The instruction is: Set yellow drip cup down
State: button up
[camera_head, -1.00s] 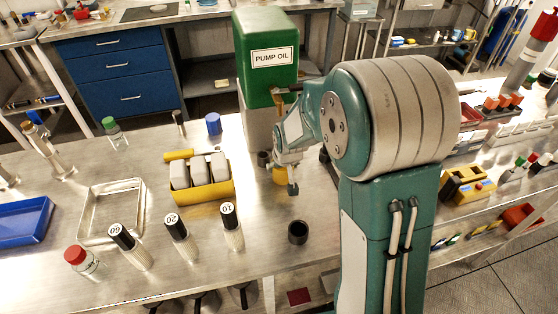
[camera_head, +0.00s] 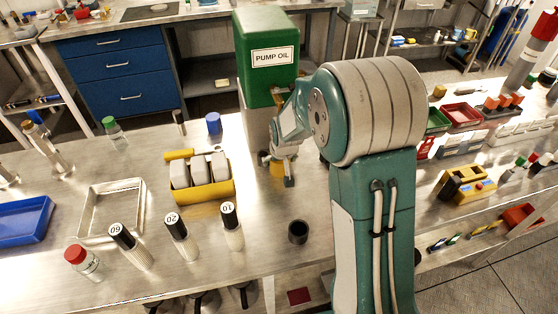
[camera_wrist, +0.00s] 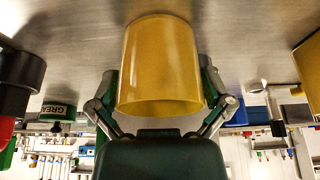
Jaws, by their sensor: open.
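The yellow drip cup (camera_head: 277,171) is on the steel bench in front of the green PUMP OIL tank (camera_head: 268,75), partly hidden by my gripper in the head view. My gripper (camera_head: 281,166) is low over the bench at the cup. In the wrist view, which is upside down, the yellow cup (camera_wrist: 160,65) fills the middle, and its base appears to rest on the steel surface. The fingers of my gripper (camera_wrist: 160,92) are open, one on each side of the cup. Whether either finger touches it I cannot tell.
A yellow carrier with grey blocks (camera_head: 205,190), a blue cylinder (camera_head: 213,123) and a dark cup (camera_head: 298,232) stand nearby.

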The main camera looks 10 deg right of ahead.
jog(key=shift+r, duration=0.1)
jog(key=v, duration=1.2)
jog(key=s+r, duration=0.4)
jog(key=s, duration=0.8)
jog(key=s+r+t, duration=0.1)
jog(key=s+r, duration=0.4)
jog(key=s, duration=0.8)
jog(key=shift+r, duration=0.3)
